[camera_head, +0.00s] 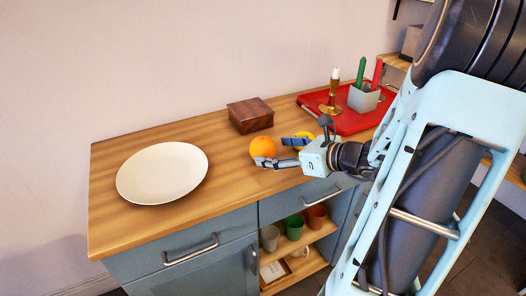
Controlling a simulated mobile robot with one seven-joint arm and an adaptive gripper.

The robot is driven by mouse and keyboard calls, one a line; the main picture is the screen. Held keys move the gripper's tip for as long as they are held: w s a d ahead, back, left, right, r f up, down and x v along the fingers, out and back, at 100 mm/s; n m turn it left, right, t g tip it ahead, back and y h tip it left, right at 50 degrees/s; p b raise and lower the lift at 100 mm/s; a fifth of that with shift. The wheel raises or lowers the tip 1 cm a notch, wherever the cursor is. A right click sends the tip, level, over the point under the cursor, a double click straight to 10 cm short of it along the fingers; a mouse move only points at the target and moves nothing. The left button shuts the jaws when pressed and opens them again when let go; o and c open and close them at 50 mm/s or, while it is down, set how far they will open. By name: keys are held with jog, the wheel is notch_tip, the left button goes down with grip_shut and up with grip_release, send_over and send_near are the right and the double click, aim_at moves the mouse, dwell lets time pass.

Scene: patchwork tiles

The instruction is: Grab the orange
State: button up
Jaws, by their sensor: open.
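The orange (263,147) rests on the wooden counter, just left of my gripper. My gripper (275,151) is open. It reaches in from the right, low over the counter. One fingertip is close to the orange's lower front side and overlaps it in the picture. The other finger is dark and sits behind and to the right. I cannot tell whether the near finger touches the orange.
A dark wooden box (250,115) stands behind the orange. A white plate (162,173) lies on the left. A red tray (345,121) holds a candlestick and a grey holder. The counter's front edge (230,209) is near.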

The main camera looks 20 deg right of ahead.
aim_at(263, 149)
jog(key=b+x, duration=0.1)
jog(key=x, duration=0.3)
jog(key=shift+w+a+f, duration=0.2)
jog(key=shift+w+a, duration=0.05)
jog(key=shift+a, duration=0.05)
jog(key=c, duration=1.4)
jog(key=shift+r, duration=0.2)
